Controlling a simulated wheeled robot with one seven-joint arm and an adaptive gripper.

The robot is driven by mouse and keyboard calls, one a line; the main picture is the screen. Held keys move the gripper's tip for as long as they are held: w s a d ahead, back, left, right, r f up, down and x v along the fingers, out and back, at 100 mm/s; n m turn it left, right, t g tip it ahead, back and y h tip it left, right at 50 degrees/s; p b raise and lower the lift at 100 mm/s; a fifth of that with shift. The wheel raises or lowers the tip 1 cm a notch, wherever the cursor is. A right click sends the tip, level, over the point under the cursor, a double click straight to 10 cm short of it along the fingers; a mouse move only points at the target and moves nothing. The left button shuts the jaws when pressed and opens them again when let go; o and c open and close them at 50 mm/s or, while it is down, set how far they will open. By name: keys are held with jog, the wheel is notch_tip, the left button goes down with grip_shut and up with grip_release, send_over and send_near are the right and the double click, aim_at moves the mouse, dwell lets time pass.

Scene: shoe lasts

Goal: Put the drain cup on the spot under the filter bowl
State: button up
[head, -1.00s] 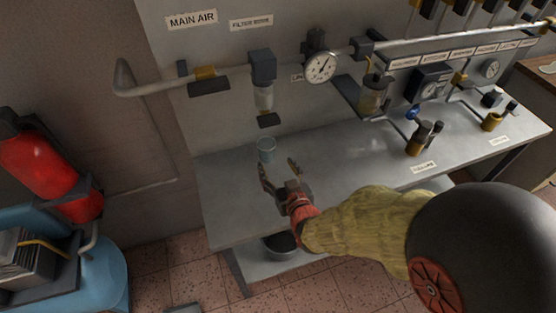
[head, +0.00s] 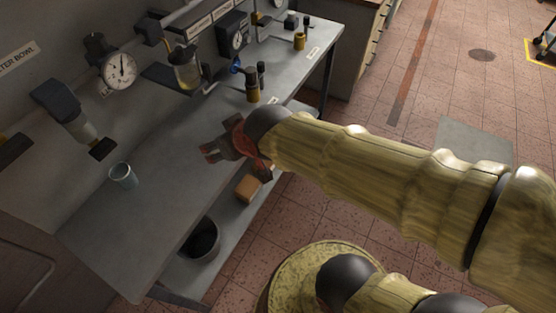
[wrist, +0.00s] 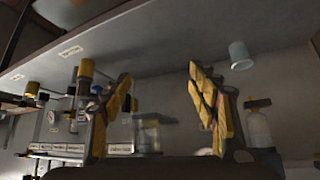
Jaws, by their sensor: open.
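The drain cup (head: 122,176), small and pale blue, stands upright on the grey bench in the head view. It also shows in the wrist view (wrist: 240,55), outside my fingers to the right.
The bench (head: 165,205) is clear between cup and gripper. A gauge (head: 119,70) and a glass jar (head: 186,72) are on the wall side. Brass-and-black fittings (head: 254,86) stand further right. A dark bucket (head: 202,240) and a box (head: 249,187) sit on the lower shelf.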

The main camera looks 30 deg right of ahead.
jog(key=s+d+r+m+g, duration=0.1)
jog(key=s+d, duration=0.2)
jog(key=s, duration=0.3)
jog(key=s+d+r+m+g+h, duration=0.1)
jog(key=s+d+r, duration=0.1)
jog(key=s+d, duration=0.2)
jog(key=s, duration=0.3)
jog(key=shift+s+d+g+h, duration=0.2)
jog(key=shift+d+g+h, duration=0.1)
jog(key=shift+o, duration=0.2)
dwell(0.4)
